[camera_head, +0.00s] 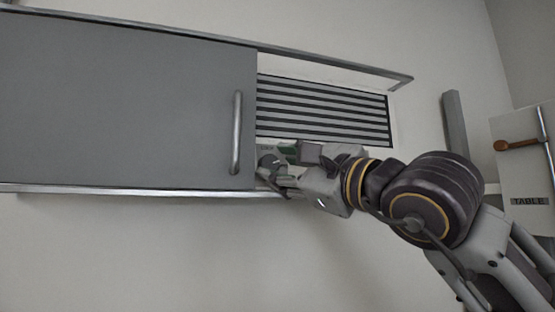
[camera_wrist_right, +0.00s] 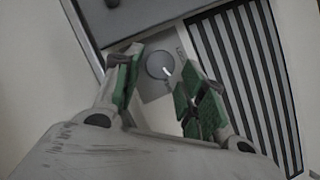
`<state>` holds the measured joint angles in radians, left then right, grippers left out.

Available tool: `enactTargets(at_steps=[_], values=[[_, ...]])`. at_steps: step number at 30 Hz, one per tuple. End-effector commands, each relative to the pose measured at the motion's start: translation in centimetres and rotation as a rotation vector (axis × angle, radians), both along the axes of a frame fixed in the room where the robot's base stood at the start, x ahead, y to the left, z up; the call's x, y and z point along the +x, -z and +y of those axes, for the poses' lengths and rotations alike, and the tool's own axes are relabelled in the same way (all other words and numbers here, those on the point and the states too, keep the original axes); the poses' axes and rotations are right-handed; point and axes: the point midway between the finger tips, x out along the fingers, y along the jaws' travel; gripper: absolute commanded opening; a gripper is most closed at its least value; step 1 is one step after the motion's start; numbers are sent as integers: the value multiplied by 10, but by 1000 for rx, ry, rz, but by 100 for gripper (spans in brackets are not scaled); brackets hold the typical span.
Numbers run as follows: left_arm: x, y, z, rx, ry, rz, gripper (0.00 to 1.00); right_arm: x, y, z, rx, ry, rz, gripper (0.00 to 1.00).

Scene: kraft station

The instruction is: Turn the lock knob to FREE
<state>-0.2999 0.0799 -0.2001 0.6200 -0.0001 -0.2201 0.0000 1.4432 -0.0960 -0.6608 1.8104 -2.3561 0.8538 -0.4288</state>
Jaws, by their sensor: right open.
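The lock knob (camera_wrist_right: 160,66) is a round grey dial with a white pointer line, on a light plate (camera_wrist_right: 158,105) in the right wrist view. Lettering beside it is too blurred to read in full. My right gripper (camera_wrist_right: 152,72) is open, with its green-padded fingers on either side of the knob; I cannot tell whether they touch it. My left gripper is not in view.
The grey panel (camera_head: 120,100) with a vertical bar handle (camera_head: 237,132) runs between two rails, left of my gripper. A striped vent grille (camera_head: 322,112) is just above my right wrist. A board marked TABLE (camera_head: 528,180) with a brown-tipped lever (camera_head: 515,144) stands at far right.

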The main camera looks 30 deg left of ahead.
Motion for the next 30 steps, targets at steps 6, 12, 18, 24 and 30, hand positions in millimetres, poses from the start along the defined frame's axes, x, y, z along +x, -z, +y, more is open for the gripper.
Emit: enactTargets(at_steps=[6,12,18,24,30], values=[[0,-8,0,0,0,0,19,4,-5,14,0,-2,1,41],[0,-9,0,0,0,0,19,6,-5,19,-1,-1,0,41],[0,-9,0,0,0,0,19,6,-4,19,-1,-1,0,41],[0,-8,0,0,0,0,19,6,-4,18,0,0,0,22],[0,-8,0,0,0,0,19,6,-5,18,0,0,0,8]])
